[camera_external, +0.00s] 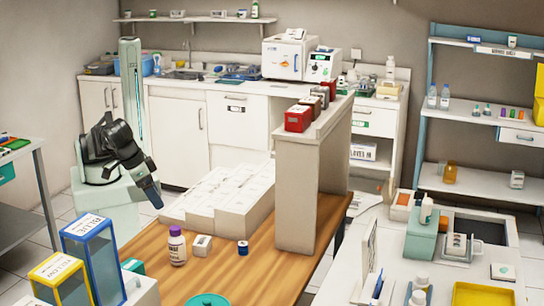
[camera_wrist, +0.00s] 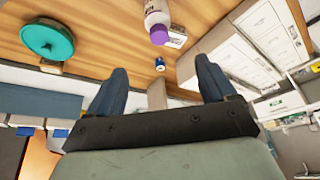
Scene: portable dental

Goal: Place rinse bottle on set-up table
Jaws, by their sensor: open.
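The rinse bottle (camera_external: 177,248), white with a purple cap and printed label, stands upright on a brown wooden table (camera_external: 258,270). In the wrist view the bottle (camera_wrist: 157,14) shows beyond the fingertips, cut by the top edge, with its purple cap toward me. My gripper (camera_external: 153,196) is behind the bottle and apart from it, above the table's far left side. In the wrist view my gripper (camera_wrist: 160,78) has its two dark fingers spread with nothing between them. I cannot tell from the pictures which surface is called the set-up table.
A small white box (camera_external: 201,246) and a blue-topped jar (camera_external: 242,247) stand right of the bottle. White drawer boxes (camera_external: 225,195) and a tall beige divider (camera_external: 299,190) stand behind. Blue (camera_external: 95,260) and yellow (camera_external: 62,283) containers are at left. A teal round lid (camera_external: 208,300) is in front.

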